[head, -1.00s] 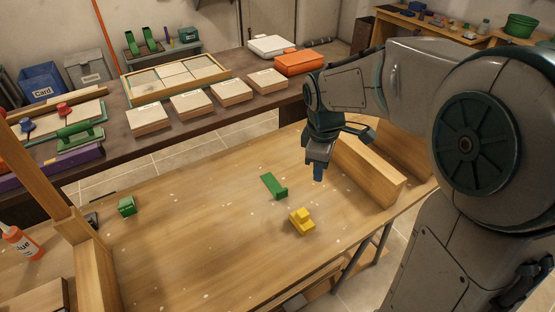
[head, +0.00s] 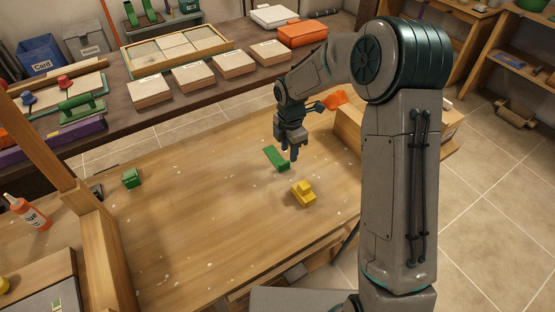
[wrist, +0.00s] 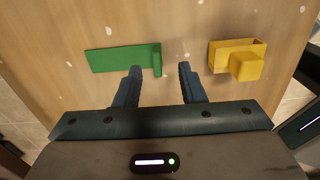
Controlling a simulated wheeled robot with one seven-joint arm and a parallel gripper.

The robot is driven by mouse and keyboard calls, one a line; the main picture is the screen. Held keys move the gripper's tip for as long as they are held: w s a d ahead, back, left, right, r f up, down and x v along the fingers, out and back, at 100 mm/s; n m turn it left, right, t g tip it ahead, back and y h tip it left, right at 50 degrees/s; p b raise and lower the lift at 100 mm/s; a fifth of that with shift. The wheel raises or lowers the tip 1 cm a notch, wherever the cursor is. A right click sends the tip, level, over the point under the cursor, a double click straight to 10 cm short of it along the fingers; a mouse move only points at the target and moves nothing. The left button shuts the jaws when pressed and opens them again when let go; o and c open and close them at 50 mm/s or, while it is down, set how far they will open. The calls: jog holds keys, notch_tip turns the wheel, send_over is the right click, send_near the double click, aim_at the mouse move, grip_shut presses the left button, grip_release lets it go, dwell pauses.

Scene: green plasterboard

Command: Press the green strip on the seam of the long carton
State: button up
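The green strip (head: 276,158) lies flat on the wooden table, with a raised lip at its near end. It also shows in the wrist view (wrist: 122,58), lip at its right end. My gripper (head: 289,155) is open and empty, pointing down over the table close to the strip's near end. In the wrist view its two fingers (wrist: 160,69) are apart, with the lip end just beyond the left fingertip. I cannot tell whether they touch. A long tan box (head: 347,124), which looks like the carton, is at the table's right end, partly hidden by my arm. No seam is visible.
A yellow block-shaped tool (head: 303,194) stands close to the right of my gripper. A small green object (head: 131,178) is at the left by a wooden post. An orange object (head: 335,99) shows near the box.

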aim_at(287, 161)
jog(key=shift+w+a+f+p, duration=0.1)
jog(key=shift+f+p, duration=0.1)
jog(key=shift+f, duration=1.4)
jog(key=shift+w+a+f+p, duration=0.1)
jog(key=shift+f+p, duration=0.05)
jog(key=shift+f, duration=1.45)
grip_shut()
